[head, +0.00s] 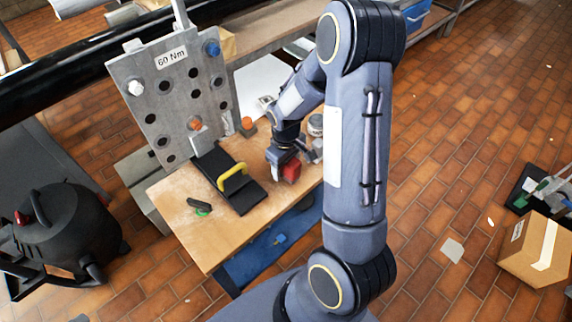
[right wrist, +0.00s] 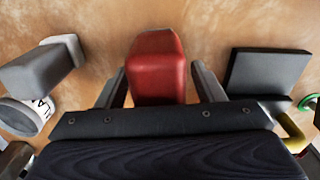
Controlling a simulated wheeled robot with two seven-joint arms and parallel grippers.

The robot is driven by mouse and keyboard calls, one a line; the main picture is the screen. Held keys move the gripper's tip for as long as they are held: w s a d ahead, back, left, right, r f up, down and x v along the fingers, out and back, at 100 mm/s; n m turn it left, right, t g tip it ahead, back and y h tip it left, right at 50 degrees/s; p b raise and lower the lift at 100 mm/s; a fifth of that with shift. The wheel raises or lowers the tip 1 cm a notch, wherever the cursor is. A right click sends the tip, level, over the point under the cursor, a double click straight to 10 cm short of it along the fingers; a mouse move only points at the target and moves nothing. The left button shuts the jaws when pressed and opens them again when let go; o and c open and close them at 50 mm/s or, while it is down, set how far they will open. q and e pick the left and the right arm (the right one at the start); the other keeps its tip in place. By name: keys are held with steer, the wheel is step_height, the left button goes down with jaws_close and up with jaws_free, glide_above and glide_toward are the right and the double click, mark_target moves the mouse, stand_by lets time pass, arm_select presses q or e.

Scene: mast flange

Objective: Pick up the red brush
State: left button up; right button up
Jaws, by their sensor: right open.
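The red brush (head: 291,171) shows as a small red block near the right side of the wooden table. In the right wrist view the red brush (right wrist: 157,62) stands out between the two fingers, its lower end hidden by the gripper body. My right gripper (head: 281,160) is open at the brush, with one finger on either side of it. Small gaps seem to show beside the brush, but I cannot tell whether a finger touches it. My left gripper is not in view.
A labelled white container (right wrist: 20,117) is close left of the gripper. The table's front left is mostly clear.

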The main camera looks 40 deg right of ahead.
steer(key=shift+f, duration=0.2)
stand_by(0.3)
steer(key=c, duration=1.1)
steer(key=shift+r, duration=0.15)
steer(key=shift+r, duration=0.25)
steer(key=shift+c, duration=0.2)
steer(key=shift+r, duration=0.35)
steer(key=r, duration=0.3)
steer(key=shift+a+p, duration=0.2)
steer(key=shift+p, duration=0.1)
steer(key=s+a+r+p, duration=0.1)
steer(key=s+a+r, duration=0.7)
steer(key=a, duration=0.3)
steer(key=shift+s+r, duration=0.15)
steer(key=shift+r, duration=0.35)
